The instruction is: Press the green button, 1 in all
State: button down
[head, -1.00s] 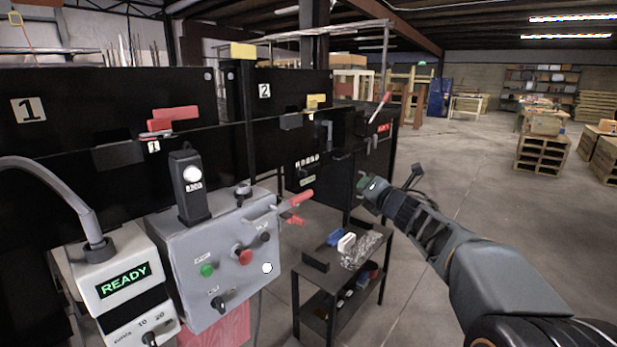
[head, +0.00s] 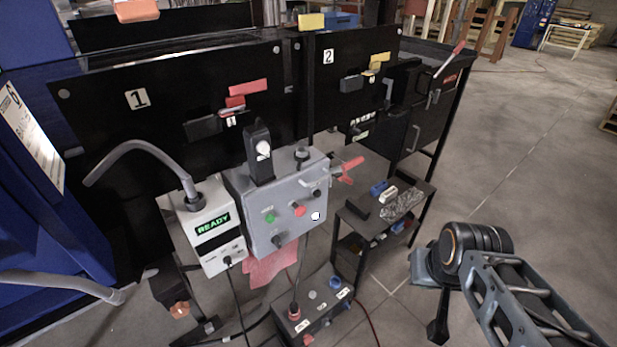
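The green button (head: 270,218) is a small round button on the sloping front of the grey control box (head: 262,188). A red button (head: 299,209) sits to its right, and a dark knob (head: 278,241) sits below it. Nothing covers the green button in the head view. My arm (head: 475,245) is at the lower right, well apart from the control box. Its end is folded and foreshortened, and I cannot make out the gripper's fingers or whether they are open or shut.
A white box (head: 213,228) reading READY stands left of the control box. A small black table (head: 352,226) with loose items is to the right. A black floor box (head: 315,318) and cables lie below. Open floor lies right.

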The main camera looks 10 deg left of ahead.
aim_at(270, 219)
jog(key=u, duration=0.4)
jog(key=k, duration=0.45)
jog(key=u, duration=0.65)
jog(key=i, duration=0.5)
jog(key=u, duration=0.05)
